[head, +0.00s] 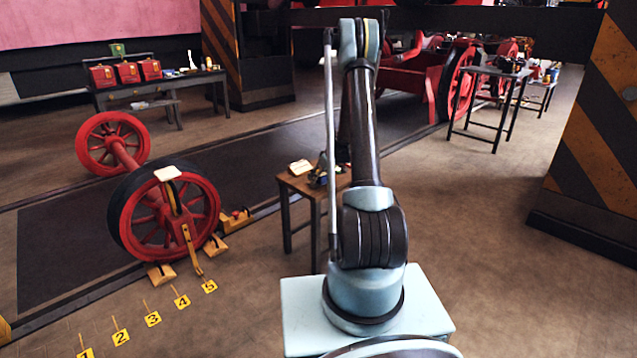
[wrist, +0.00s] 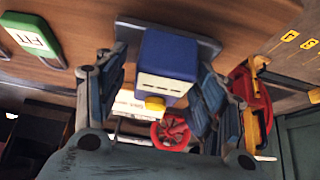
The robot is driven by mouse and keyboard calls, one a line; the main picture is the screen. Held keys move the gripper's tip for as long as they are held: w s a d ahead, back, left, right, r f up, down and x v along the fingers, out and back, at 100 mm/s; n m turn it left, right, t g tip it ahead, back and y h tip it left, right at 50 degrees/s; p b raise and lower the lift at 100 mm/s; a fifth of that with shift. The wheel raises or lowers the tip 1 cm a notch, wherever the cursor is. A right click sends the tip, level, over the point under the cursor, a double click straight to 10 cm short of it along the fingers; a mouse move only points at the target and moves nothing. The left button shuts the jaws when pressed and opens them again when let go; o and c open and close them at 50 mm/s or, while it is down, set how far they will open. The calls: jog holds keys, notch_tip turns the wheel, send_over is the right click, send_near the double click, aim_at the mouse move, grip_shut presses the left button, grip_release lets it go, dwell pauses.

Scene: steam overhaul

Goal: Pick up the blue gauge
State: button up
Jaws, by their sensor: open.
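The blue gauge (wrist: 170,55) is a boxy blue block with a pale slotted face and a yellow knob. In the wrist view it is between the two dark fingers of my gripper (wrist: 160,82), which are spread apart with visible space on both sides. It is near a brown wooden tabletop (wrist: 235,15). A dark flat piece shows behind it. In the head view my arm hides most of the gripper and gauge at the small wooden table (head: 296,183).
A green tag marked FIT (wrist: 32,38) lies off to the left in the wrist view. A cream block (head: 300,167) is on the small table. Red wheels on an axle (head: 165,215) stand left of it. Open floor lies to the right.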

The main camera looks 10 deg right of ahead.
jog(key=shift+c, duration=0.3)
jog(key=c, duration=1.4)
jog(key=shift+r, duration=0.2)
